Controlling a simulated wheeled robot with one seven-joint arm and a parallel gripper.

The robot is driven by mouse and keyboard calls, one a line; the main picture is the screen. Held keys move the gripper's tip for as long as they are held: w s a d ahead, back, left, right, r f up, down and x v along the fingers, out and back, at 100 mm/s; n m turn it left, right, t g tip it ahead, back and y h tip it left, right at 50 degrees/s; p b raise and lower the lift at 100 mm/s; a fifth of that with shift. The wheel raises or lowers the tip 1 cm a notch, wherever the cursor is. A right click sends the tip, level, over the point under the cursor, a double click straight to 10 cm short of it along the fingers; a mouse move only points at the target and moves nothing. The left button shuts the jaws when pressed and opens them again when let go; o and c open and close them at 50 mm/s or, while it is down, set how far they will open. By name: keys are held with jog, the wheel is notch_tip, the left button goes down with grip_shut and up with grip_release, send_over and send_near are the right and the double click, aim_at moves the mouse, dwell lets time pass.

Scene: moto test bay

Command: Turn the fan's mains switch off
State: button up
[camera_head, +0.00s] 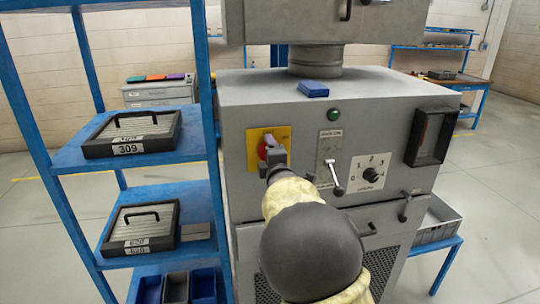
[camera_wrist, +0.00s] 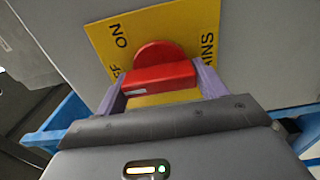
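The fan's mains switch is a red rotary handle (camera_wrist: 160,77) on a yellow plate (camera_wrist: 205,20) marked ON, with parts of other words showing. In the head view the yellow plate (camera_head: 255,137) is at the upper left of the grey cabinet's front, with a bit of the red handle (camera_head: 264,148) showing. My gripper (camera_wrist: 162,90) is at the switch, its two purple fingers on either side of the red handle and seemingly touching it. In the head view my gripper (camera_head: 273,158) and arm cover part of the switch. I cannot tell for sure which mark the handle points to.
The grey cabinet (camera_head: 300,200) also carries a green lamp (camera_head: 334,114), a lever (camera_head: 334,177), a numbered knob (camera_head: 371,175) and a dark gauge box (camera_head: 430,137). A blue box (camera_head: 313,89) lies on top. A blue shelf rack (camera_head: 70,160) stands close at left.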

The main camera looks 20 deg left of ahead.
jog(key=o, duration=0.3)
jog(key=b+v, duration=0.3)
jog(key=v, duration=1.4)
jog(key=shift+s, duration=0.25)
